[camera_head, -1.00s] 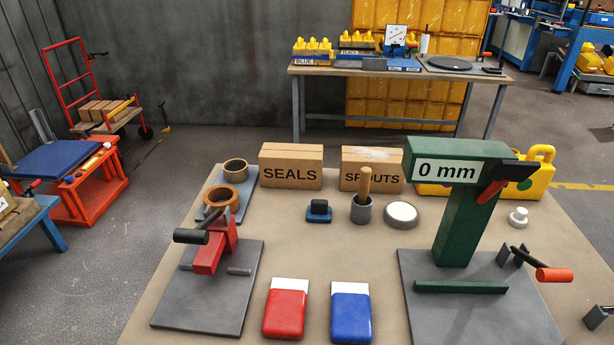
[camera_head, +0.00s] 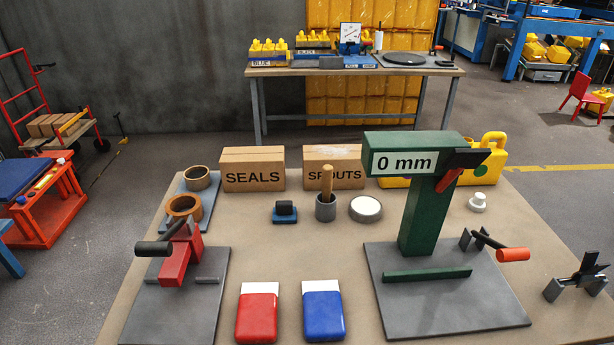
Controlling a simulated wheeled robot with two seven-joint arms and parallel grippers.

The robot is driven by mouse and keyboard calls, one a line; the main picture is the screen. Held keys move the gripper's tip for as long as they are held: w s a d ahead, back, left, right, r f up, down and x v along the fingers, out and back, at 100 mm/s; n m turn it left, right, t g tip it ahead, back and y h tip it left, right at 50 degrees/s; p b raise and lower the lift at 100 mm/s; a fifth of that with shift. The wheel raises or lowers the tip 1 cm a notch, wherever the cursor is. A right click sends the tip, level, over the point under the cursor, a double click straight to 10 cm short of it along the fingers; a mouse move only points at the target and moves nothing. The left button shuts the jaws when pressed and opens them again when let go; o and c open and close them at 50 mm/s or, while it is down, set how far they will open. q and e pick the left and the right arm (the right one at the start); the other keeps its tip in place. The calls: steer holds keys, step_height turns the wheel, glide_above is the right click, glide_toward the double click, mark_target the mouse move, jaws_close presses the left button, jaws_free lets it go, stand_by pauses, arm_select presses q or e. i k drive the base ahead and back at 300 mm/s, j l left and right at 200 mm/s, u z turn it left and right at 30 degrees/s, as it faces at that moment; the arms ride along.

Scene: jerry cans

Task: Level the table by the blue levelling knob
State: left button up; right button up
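I cannot make out a blue levelling knob for certain. On the far bench, a dark round plate (camera_head: 404,59) lies on a grey base, and a white dial gauge (camera_head: 350,35) stands on a blue base left of it. On the near workbench (camera_head: 250,235), a small blue block with a black top (camera_head: 285,212) sits near the middle. Neither of my grippers is in view.
A green press (camera_head: 425,210) reading "0 mm" stands at right, a red clamp (camera_head: 175,262) at left. SEALS (camera_head: 252,170) and SPOUTS (camera_head: 333,167) boxes line the back edge. Red (camera_head: 258,317) and blue (camera_head: 323,315) cases lie in front. Floor shows between the benches.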

mark_target(20, 200)
steer(key=u, duration=1.55)
